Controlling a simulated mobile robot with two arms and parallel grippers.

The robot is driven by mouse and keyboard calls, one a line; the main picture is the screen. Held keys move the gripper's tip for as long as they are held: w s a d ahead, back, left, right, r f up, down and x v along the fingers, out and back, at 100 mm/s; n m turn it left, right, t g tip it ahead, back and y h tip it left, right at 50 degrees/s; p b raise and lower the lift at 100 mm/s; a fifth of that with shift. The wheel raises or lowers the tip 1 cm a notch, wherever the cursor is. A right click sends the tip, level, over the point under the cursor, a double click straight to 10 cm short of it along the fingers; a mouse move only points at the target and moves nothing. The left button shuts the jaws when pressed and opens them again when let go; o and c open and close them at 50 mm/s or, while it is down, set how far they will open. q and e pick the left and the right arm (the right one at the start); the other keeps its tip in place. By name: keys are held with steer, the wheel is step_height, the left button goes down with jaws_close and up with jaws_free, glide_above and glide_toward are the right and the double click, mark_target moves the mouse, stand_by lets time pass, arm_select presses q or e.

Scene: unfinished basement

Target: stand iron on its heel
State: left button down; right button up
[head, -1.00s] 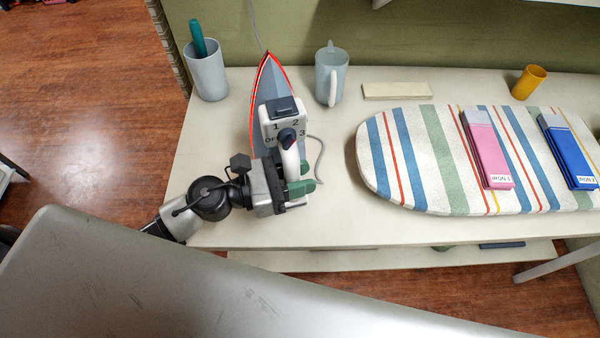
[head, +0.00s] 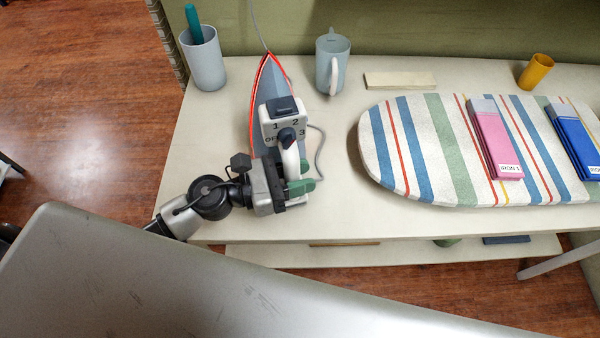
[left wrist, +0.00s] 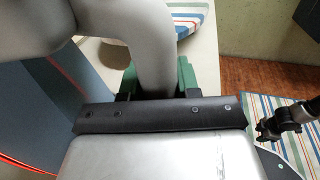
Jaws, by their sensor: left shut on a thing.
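The iron (head: 269,108) is grey-blue and white with a red-orange edge. In the head view it is over the left part of the table, its tip towards the back wall. A white dial face with numbers shows on it. My left gripper (head: 301,177) is shut on the iron's pale handle. In the left wrist view the handle (left wrist: 154,50) passes between the green fingers, and the grey-blue body is at the left. I cannot tell whether the iron's base touches the table. A dark jointed arm part at the right of the wrist view seems to be my right arm; its jaws are unclear.
A pale block (head: 400,81) and a yellow cup (head: 536,71) are farther right.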

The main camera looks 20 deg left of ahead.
arm_select(q)
steer(key=shift+f+b, duration=0.15)
steer(key=shift+b, duration=0.15)
stand_by(0.5)
steer(key=c, duration=0.7)
jaws_free()
steer(key=shift+c, duration=0.2)
steer(key=shift+s+f, duration=0.1)
steer(key=shift+f, duration=0.2)
steer(key=b+v, duration=0.4)
steer(key=v, duration=0.5)
steer(key=shift+s+a, duration=0.1)
steer(key=shift+a, duration=0.15)
steer(key=shift+s+a+r+b, duration=0.2)
steer(key=shift+s+a+b, duration=0.2)
steer(key=shift+a, duration=0.1)
steer(key=shift+w, duration=0.1)
